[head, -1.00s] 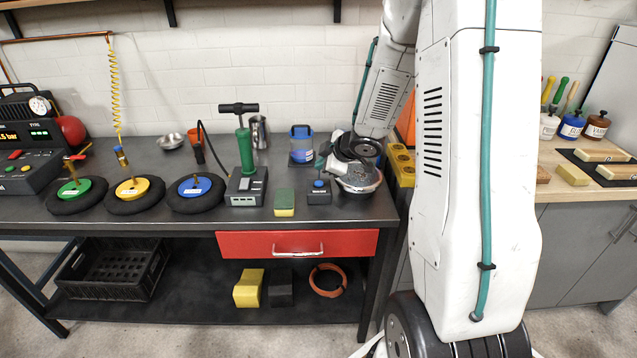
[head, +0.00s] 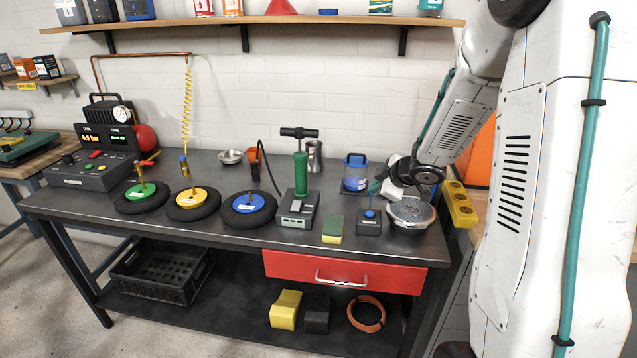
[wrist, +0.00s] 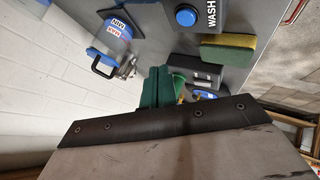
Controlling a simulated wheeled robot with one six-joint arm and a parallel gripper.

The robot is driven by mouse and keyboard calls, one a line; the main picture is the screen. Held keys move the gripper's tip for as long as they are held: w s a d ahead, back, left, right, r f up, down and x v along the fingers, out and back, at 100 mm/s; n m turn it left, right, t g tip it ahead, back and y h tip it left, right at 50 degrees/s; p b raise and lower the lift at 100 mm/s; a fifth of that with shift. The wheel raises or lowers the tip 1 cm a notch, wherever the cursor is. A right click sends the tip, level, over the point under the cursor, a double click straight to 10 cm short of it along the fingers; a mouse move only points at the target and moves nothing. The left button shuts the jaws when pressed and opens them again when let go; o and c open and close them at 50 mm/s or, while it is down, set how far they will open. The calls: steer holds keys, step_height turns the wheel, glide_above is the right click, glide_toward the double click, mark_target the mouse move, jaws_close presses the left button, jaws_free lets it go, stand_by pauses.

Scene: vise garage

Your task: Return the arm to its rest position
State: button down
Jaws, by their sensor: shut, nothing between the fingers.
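My gripper (head: 374,187) hangs over the right part of the dark workbench (head: 230,215), at the end of my white arm. Its teal fingertips point left in the head view and show together in the wrist view (wrist: 157,86). It is shut and empty. In the head view it appears just above the small box with a blue button (head: 369,222), between the blue jug (head: 355,174) and the round metal pan (head: 411,215). I cannot tell its exact height. The wrist view shows the jug (wrist: 108,50) and the blue button (wrist: 186,17) beyond the fingers.
A green-yellow sponge (head: 333,230) and a green hand pump (head: 300,175) stand left of the button box. Several wheels (head: 248,208) and a compressor unit (head: 95,170) are further left. A yellow block (head: 460,204) edges the bench's right end. A shelf (head: 250,22) runs above.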

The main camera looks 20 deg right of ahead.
steer(key=s+d+m+h, duration=0.1)
steer(key=d, duration=0.1)
steer(key=s+d+f+m+g+h, duration=0.1)
steer(key=s+d+m+g+h, duration=0.1)
steer(key=s+d, duration=0.1)
steer(key=shift+d+f+h, duration=0.3)
steer(key=shift+f+h, duration=0.1)
steer(key=s, duration=0.1)
steer(key=s+r+m+g+h, duration=0.1)
steer(key=s+m, duration=0.1)
steer(key=shift+s+d+r+g, duration=0.1)
steer(key=shift+d+r+g, duration=0.2)
steer(key=shift+d, duration=0.1)
steer(key=s+a+r+m+g+y, duration=0.1)
steer(key=s+a+r+m, duration=0.1)
steer(key=s+a+r, duration=0.3)
steer(key=s+a+r+m+g+y, duration=0.1)
steer(key=s+a+r, duration=0.4)
steer(key=s+a, duration=0.7)
steer(key=s+a+r+m+g+y, duration=0.1)
steer(key=s+a+r+m+g, duration=0.1)
steer(key=s+a+r, duration=0.3)
steer(key=shift+s+a+r+m+y, duration=0.25)
steer(key=shift+s+a+m+y, duration=0.05)
steer(key=shift+s+a, duration=1.85)
steer(key=shift+s+d, duration=0.15)
steer(key=shift+d, duration=0.1)
